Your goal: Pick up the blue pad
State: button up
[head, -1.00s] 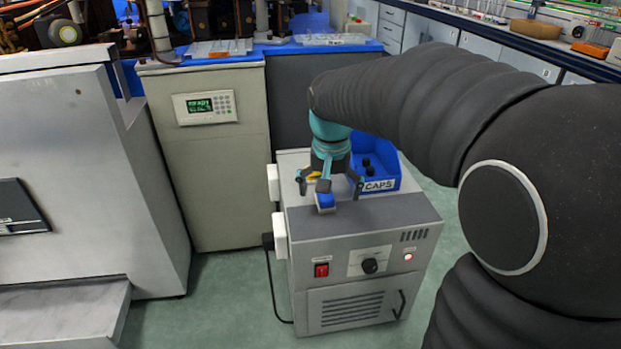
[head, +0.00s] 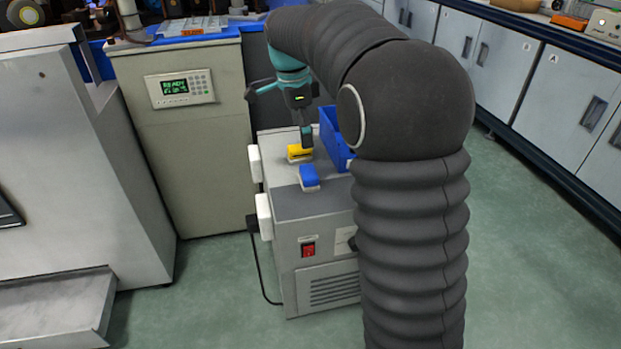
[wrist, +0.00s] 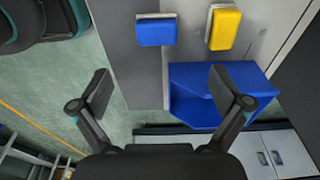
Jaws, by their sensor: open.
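The blue pad (head: 309,178) lies on top of the small grey cabinet (head: 295,206), near its left side. In the wrist view the blue pad (wrist: 156,32) is at the top, ahead of the jaws. My gripper (head: 279,118) is open and empty, raised above and behind the pads, with its fingers spread. In the wrist view my gripper's (wrist: 160,92) fingertips stand wide apart. The yellow pad (head: 299,152) lies just behind the blue one, beside it in the wrist view (wrist: 224,28).
A blue bin (head: 333,140) stands on the cabinet right of the yellow pad, partly hidden by my arm; it also shows in the wrist view (wrist: 215,82). A taller beige cabinet with a keypad (head: 180,88) stands behind left. Green floor lies around.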

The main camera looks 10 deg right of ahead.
jog(key=b, duration=0.1)
send_over(309, 171)
jog(key=f, duration=0.6)
jog(key=shift+w+a+f, duration=0.1)
jog(key=shift+w+a, duration=0.2)
jog(key=shift+s+d+f+b, duration=0.15)
jog(key=shift+f+b, duration=0.2)
jog(key=shift+f, duration=1)
jog(key=shift+s+d+f+b, duration=0.1)
jog(key=shift+f+b, duration=0.2)
jog(key=shift+f, duration=1)
jog(key=c, duration=1.4)
jog(key=shift+r, duration=0.1)
notch_tip(309, 171, up, 4)
jog(key=shift+f+p, duration=0.15)
jog(key=shift+p, duration=0.4)
jog(key=s+d+r, duration=0.2)
jog(key=d, duration=0.1)
jog(key=s+d+r, duration=0.2)
jog(key=d, duration=0.1)
jog(key=s+d+r+p, duration=0.1)
jog(key=s+d+r, duration=0.1)
jog(key=d+r, duration=0.1)
jog(key=shift+d, duration=0.55)
